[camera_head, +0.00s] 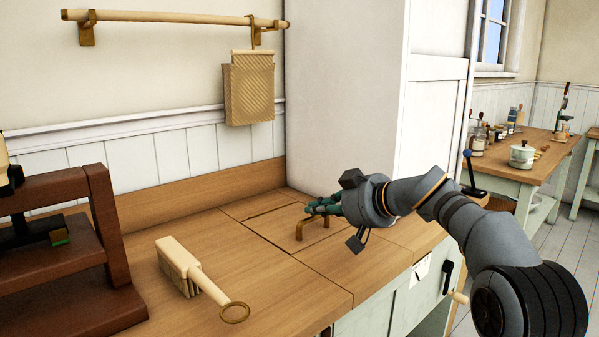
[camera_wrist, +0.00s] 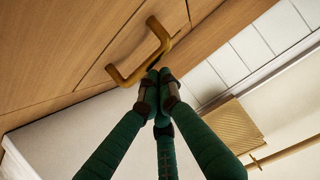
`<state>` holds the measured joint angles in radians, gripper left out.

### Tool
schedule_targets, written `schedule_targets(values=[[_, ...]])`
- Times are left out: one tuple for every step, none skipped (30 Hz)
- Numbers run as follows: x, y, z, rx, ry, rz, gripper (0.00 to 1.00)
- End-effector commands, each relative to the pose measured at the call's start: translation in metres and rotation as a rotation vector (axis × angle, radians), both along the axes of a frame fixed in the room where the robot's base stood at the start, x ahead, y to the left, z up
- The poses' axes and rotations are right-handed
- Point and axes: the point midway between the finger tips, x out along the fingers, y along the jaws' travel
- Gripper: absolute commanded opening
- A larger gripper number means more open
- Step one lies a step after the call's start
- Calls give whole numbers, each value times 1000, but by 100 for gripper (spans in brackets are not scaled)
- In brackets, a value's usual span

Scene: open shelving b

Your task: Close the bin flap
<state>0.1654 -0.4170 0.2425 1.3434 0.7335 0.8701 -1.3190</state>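The bin flap (camera_head: 342,262) is a wooden panel in the countertop. It lies level or nearly level with the wood around it, with a dark seam along its back edge. I cannot tell whether it is fully seated. A brass U-shaped handle (camera_head: 300,231) stands on the flap; it also shows in the wrist view (camera_wrist: 131,79). My gripper (camera_head: 312,209) is low over the counter beside the handle. In the wrist view, my gripper's green fingers (camera_wrist: 158,78) meet at their tips close to the handle bar, with nothing seen between them. Contact with the handle is unclear.
A wooden brush (camera_head: 178,258) lies on the counter at front left. A dark red wooden rack (camera_head: 105,220) stands at the far left. A woven dustpan-like item (camera_head: 249,92) hangs from a wall rail. A white wall panel (camera_head: 345,90) rises behind my gripper.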

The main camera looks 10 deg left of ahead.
Motion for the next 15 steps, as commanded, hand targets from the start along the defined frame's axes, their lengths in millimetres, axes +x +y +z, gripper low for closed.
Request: schedule_targets(values=[[0, 0, 0, 0, 0, 0, 0], [0, 0, 0, 0, 0, 0, 0], [0, 0, 0, 0, 0, 0, 0], [0, 0, 0, 0, 0, 0, 0], [0, 0, 0, 0, 0, 0, 0], [0, 0, 0, 0, 0, 0, 0], [0, 0, 1, -1, -1, 0, 0], [0, 0, 2, -1, -1, 0, 0], [0, 0, 4, -1, -1, -1, 0], [1, 1, 7, -1, -1, -1, 0], [1, 1, 10, -1, -1, -1, 0], [2, 2, 16, -1, -2, 0, 0], [2, 2, 21, -1, -2, 0, 0], [3, 3, 27, 0, -2, 1, 0], [4, 4, 35, 0, -3, 1, 0]])
